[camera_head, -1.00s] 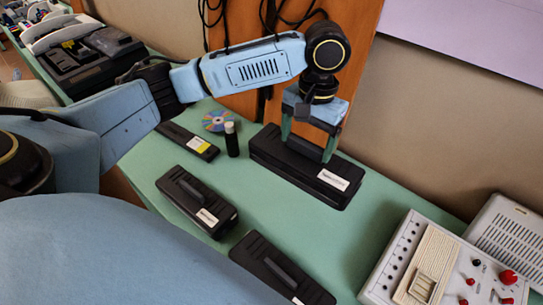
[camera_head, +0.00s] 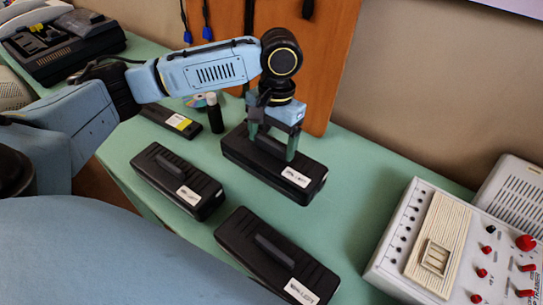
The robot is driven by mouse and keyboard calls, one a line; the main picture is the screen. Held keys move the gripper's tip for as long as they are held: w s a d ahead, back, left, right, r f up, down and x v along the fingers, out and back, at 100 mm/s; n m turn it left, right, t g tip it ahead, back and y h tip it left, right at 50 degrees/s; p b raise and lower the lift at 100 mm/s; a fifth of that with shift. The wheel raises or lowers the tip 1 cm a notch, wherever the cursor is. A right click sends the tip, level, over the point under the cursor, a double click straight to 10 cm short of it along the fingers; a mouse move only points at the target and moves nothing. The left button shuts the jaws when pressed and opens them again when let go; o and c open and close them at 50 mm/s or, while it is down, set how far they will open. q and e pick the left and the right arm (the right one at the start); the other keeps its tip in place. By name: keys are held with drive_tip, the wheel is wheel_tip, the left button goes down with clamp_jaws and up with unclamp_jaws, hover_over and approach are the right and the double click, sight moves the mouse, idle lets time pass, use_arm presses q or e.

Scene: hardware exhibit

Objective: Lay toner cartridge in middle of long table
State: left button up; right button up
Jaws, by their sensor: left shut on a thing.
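My left gripper (camera_head: 273,143) reaches down from above and is shut on the raised grip of a black toner cartridge (camera_head: 240,158) with a white label at its right end. This cartridge is at the back of the green long table (camera_head: 355,185), in front of the brown board; I cannot tell whether its underside touches the table. Two similar black cartridges lie nearer to me, one at the left (camera_head: 160,172) and one at the front (camera_head: 245,243). The gripper is clear of both. My right gripper is not in view.
A beige control unit (camera_head: 405,262) with red knobs stands at the right. Green table is bare between the held cartridge and control unit.

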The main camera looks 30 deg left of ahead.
sight(272, 154)
use_arm(q)
wheel_tip(272, 154, down, 4)
drive_tip(key=shift+f+b, duration=0.2)
drive_tip(key=shift+b, duration=0.4)
drive_tip(key=shift+f, duration=0.25)
drive_tip(key=shift+r, duration=0.1)
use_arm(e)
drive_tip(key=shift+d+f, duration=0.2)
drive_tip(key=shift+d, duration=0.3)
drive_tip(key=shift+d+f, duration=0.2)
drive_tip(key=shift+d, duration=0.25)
